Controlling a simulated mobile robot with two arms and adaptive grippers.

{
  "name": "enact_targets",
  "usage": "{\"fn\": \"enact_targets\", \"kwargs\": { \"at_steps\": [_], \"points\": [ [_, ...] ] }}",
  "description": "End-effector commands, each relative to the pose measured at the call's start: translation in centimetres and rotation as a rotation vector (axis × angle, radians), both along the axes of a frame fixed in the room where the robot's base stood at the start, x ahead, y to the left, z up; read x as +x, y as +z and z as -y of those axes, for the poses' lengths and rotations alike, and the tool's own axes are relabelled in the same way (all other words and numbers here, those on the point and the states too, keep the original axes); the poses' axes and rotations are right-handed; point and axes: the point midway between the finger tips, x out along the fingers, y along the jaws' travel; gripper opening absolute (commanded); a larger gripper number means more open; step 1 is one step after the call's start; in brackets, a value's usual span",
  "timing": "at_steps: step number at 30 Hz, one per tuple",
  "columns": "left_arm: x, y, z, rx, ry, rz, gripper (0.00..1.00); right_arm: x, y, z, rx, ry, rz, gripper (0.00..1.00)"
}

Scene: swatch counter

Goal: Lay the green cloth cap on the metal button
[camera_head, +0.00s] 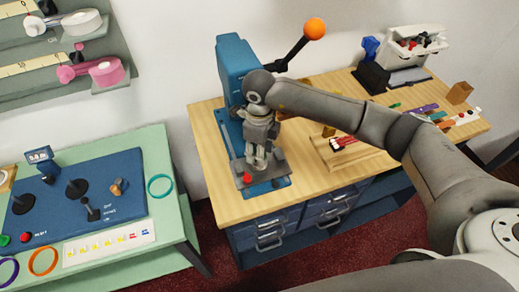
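My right gripper (259,163) points down over the grey plate of the blue press (234,62), its arm reaching in from the right. Its fingertips are small and close to the plate, and I cannot tell whether they are apart or hold anything. I cannot make out the metal button; the gripper covers the middle of the plate. I cannot clearly identify the green cloth cap; a small green piece (395,106) lies among the coloured swatches on the right of the wooden table. My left gripper is not in view.
The press lever ends in an orange ball (314,29). A red knob (248,178) sits at the plate's front. A wooden tray (355,160) holds dark and red sticks. A white and black machine (412,45) stands at back right. A green table (160,150) stands left.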

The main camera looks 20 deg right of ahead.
Motion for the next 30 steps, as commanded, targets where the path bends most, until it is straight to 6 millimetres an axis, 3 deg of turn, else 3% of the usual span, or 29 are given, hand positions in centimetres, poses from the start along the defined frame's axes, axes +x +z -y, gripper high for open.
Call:
{"fn": "enact_targets", "kwargs": {
  "at_steps": [30],
  "points": [
    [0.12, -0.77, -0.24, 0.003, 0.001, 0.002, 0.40, 0.01, -0.77, 0.02, 0.000, 0.000, 0.000, 0.32]
  ]
}}
